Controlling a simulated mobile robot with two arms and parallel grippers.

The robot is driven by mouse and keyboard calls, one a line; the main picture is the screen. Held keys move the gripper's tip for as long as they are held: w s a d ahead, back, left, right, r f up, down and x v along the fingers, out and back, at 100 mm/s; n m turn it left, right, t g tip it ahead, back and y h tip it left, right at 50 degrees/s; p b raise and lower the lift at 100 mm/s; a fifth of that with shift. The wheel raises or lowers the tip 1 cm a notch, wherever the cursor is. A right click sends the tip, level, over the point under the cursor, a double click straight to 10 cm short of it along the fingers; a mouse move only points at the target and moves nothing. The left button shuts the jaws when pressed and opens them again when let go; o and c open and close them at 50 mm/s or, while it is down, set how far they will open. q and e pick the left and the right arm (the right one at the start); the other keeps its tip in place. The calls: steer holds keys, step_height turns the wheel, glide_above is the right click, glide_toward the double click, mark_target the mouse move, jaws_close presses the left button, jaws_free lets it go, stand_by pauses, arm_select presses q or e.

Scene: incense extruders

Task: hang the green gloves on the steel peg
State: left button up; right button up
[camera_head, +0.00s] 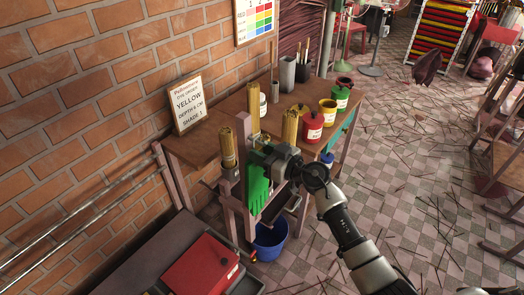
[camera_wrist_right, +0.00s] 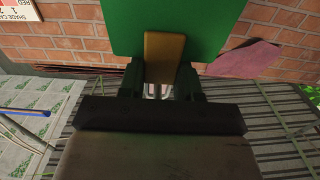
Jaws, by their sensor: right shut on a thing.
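The green gloves (camera_head: 257,192) hang in front of the near end of the wooden workbench in the head view. My right gripper (camera_head: 264,159) is just above them, its arm coming in from the lower right. In the right wrist view, my right gripper (camera_wrist_right: 160,88) is shut on a tan tab (camera_wrist_right: 164,52) joined to the flat green gloves (camera_wrist_right: 178,25). I cannot make out the steel peg for certain; the gloves and gripper cover part of the bench end. My left gripper is not in view.
The workbench (camera_head: 190,149) carries bundles of yellow sticks (camera_head: 227,148), a red pot (camera_head: 312,127), a yellow pot (camera_head: 327,112) and a green pot (camera_head: 342,96). A blue bucket (camera_head: 270,240) stands below the gloves. A red box (camera_head: 201,266) is at lower left. Sticks litter the tiled floor (camera_head: 420,190).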

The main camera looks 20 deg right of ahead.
stand_by(0.3)
steer(key=o, duration=1)
